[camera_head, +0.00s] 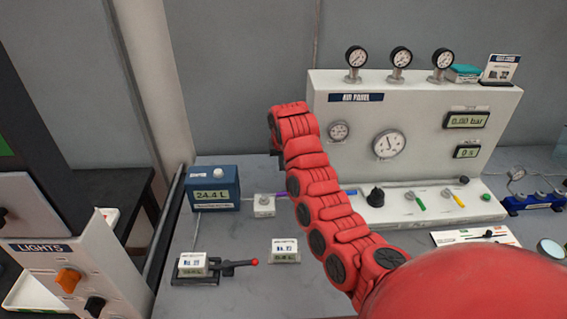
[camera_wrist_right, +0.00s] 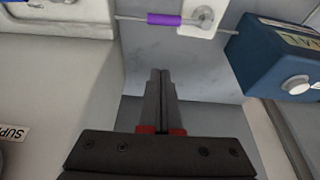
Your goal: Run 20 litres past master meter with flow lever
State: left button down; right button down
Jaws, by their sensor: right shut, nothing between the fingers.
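A blue meter box (camera_head: 213,188) reading 24.4 L stands at the back left of the grey bench; it also shows in the right wrist view (camera_wrist_right: 280,58). A black lever with a red knob (camera_head: 254,262) lies sideways at the front left, beside a small white display unit (camera_head: 192,264) with unreadable digits. My right gripper (camera_wrist_right: 160,75) is shut and empty, pointing at bare surface left of the blue box in the wrist view. In the head view it is mostly hidden behind my red right arm and is well away from the lever. My left gripper is out of view.
The white air panel (camera_head: 360,105) with gauges stands behind my arm. A purple-sleeved line (camera_wrist_right: 163,18) joins a small white fitting (camera_head: 264,205). A lights panel (camera_head: 60,270) stands at left.

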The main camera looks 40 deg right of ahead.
aim_at(277, 194)
jog(key=f+p, duration=0.1)
jog(key=f, duration=0.1)
jog(key=f+p, duration=0.2)
jog(key=s+f+p, duration=0.1)
jog(key=f+p, duration=0.1)
jog(key=shift+a+f, duration=0.3)
jog(key=shift+f, duration=0.05)
jog(key=shift+s+f, duration=0.1)
jog(key=shift+s, duration=0.05)
dwell(0.6)
